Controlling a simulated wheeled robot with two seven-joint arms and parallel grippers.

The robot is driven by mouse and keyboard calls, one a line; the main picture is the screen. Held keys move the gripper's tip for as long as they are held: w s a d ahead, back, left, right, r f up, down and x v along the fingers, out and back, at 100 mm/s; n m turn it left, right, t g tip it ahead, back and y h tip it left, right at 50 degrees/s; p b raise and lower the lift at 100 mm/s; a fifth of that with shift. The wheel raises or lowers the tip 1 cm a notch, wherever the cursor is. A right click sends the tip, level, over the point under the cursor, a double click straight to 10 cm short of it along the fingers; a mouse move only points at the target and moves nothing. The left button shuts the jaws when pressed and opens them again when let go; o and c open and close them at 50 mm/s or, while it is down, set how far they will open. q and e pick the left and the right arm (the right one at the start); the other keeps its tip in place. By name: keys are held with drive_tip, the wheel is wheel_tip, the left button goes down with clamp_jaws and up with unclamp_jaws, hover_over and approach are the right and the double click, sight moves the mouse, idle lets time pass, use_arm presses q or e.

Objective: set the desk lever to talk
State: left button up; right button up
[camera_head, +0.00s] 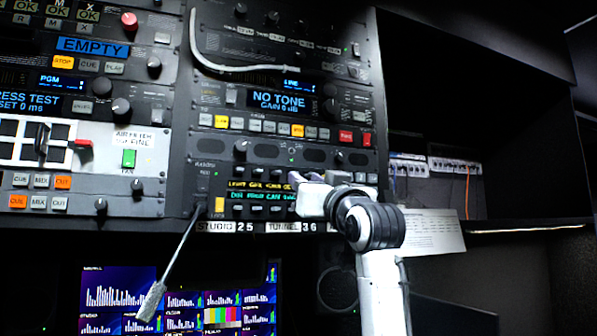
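An intercom panel with small text displays (262,190) and rows of small dark keys sits at the bottom of the middle rack. Its yellow text is too small to read surely, and I cannot pick out the desk lever by name. My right gripper (308,194) is in front of the panel's right part and hides the keys and text there. Its fingers point left toward the panel; whether they touch a key, or are open or shut, I cannot tell. My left gripper is not in view.
A gooseneck microphone (177,262) hangs down from the panel's left edge. A white cable (250,69) loops across the rack above. A dark shelf with patch panels (455,166) and a paper sheet (434,232) lies right. Monitors (118,290) glow below.

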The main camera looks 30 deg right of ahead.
drive_tip(key=p+x, duration=0.1)
drive_tip(key=x, duration=0.4)
drive_tip(key=shift+w, duration=0.1)
drive_tip(key=shift+f, duration=0.1)
clamp_jaws()
